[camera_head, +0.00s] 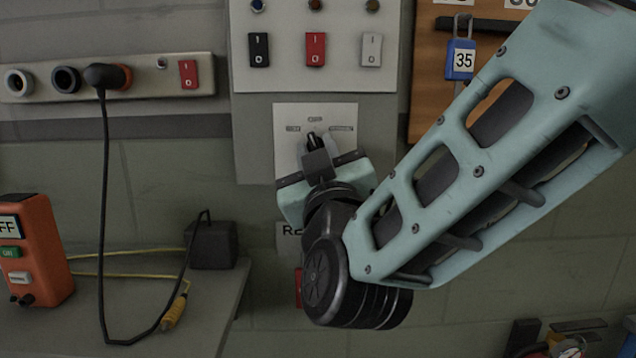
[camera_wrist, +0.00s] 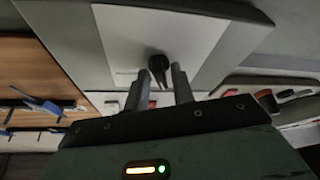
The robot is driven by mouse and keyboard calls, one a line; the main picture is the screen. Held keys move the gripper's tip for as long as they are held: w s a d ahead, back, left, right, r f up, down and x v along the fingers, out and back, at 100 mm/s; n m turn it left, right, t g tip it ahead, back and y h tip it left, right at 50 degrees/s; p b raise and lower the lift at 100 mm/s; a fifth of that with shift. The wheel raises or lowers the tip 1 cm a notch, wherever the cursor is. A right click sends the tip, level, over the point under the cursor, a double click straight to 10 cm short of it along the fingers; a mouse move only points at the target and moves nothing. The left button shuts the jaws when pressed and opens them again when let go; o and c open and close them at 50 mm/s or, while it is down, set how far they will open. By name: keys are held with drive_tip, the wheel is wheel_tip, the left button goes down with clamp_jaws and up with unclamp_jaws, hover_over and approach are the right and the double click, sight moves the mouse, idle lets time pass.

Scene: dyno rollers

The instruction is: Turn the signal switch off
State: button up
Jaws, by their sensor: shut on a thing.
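A white switch plate (camera_head: 287,115) is on the grey wall panel, with three small labels in an arc at its top; their text is too small to read surely. A black rotary knob (camera_head: 312,137) sits below the labels, its upper end showing roughly upright; its exact setting is unclear. My gripper (camera_head: 316,152) is at the plate, with its jaws around the knob and shut on it. In the wrist view, the black knob (camera_wrist: 158,65) shows between the two finger ends, against the pale plate (camera_wrist: 112,45). The gripper body hides the plate's lower part.
Black, red and white rocker switches (camera_head: 315,50) sit on the panel above. A socket strip (camera_head: 140,88) with a plugged black cable is at the left. An orange box (camera_head: 35,250) and yellow cord lie on the bench. A board with a blue padlock (camera_head: 460,60) hangs right.

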drive_tip(key=m+h+b, duration=0.1)
drive_tip(key=m+b, duration=0.1)
drive_tip(key=m, duration=0.1)
drive_tip(key=m+h+b, duration=0.2)
drive_tip(key=shift+a+f+m+b, duration=0.1)
drive_tip(key=shift+f+m+b, duration=0.05)
drive_tip(key=shift+m+b, duration=0.25)
drive_tip(key=shift+h, duration=0.3)
drive_tip(key=o, duration=0.7)
drive_tip(key=b+v, duration=0.1)
drive_tip(key=v, duration=1)
drive_tip(key=b+v, duration=0.1)
drive_tip(key=v, duration=0.5)
drive_tip(key=shift+f+b, duration=0.3)
drive_tip(key=shift+f, duration=0.05)
